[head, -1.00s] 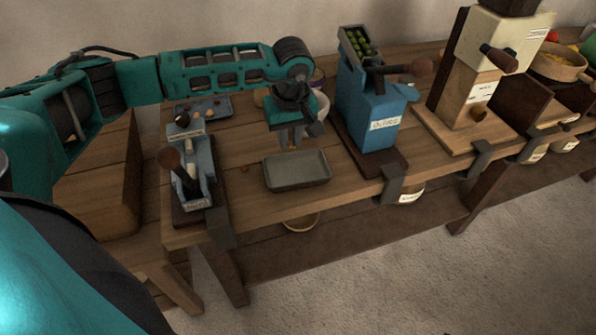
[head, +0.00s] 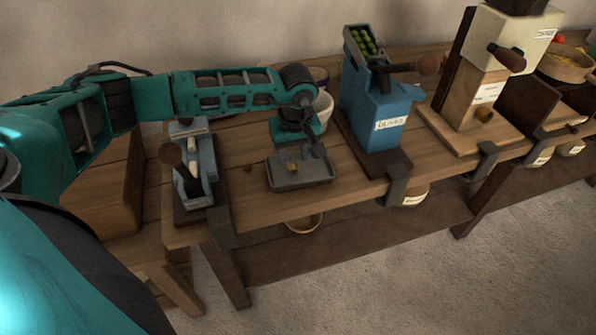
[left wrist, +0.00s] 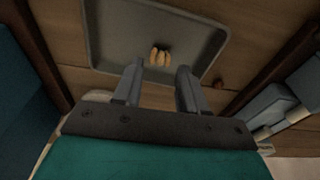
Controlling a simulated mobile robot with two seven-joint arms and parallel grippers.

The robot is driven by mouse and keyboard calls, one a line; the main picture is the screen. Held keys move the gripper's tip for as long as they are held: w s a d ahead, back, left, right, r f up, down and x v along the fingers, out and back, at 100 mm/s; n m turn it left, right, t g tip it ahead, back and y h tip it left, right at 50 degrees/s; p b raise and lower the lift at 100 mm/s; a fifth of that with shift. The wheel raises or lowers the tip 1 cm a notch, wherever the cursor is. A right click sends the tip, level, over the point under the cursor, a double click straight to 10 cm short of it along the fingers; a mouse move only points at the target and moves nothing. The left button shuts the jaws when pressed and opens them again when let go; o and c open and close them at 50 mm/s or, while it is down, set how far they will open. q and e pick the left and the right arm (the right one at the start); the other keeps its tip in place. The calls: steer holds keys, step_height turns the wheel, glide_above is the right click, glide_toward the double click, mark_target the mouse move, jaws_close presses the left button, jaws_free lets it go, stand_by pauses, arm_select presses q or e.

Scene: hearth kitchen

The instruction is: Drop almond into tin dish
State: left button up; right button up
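The tin dish (head: 318,175) is a shallow grey rectangular tray on the wooden bench, and it fills the top of the left wrist view (left wrist: 108,28). My left gripper (head: 303,153) points down over the dish. In the left wrist view its two fingers (left wrist: 159,72) stand apart with nothing gripped between them. Just beyond the fingertips is the tan almond (left wrist: 160,57), which looks like two small pieces side by side. It shows against the dish floor in the head view (head: 292,167). My right gripper is not in view.
A small blue-grey lever device (head: 207,160) stands left of the dish. A blue olive pitter (head: 375,110) stands to the right, with a cream and wood mill (head: 485,85) beyond. A white bowl (head: 323,105) is behind my gripper. A round bowl (head: 304,223) sits below the bench top.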

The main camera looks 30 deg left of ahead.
mark_target(295, 178)
arm_select(q)
steer(key=shift+o, duration=0.6)
step_height(295, 178, up, 13)
steer(key=s+d, duration=0.1)
steer(key=shift+s+d, duration=0.15)
steer(key=shift+d, duration=0.1)
steer(key=shift+s+f, duration=0.1)
steer(key=shift+f, duration=0.1)
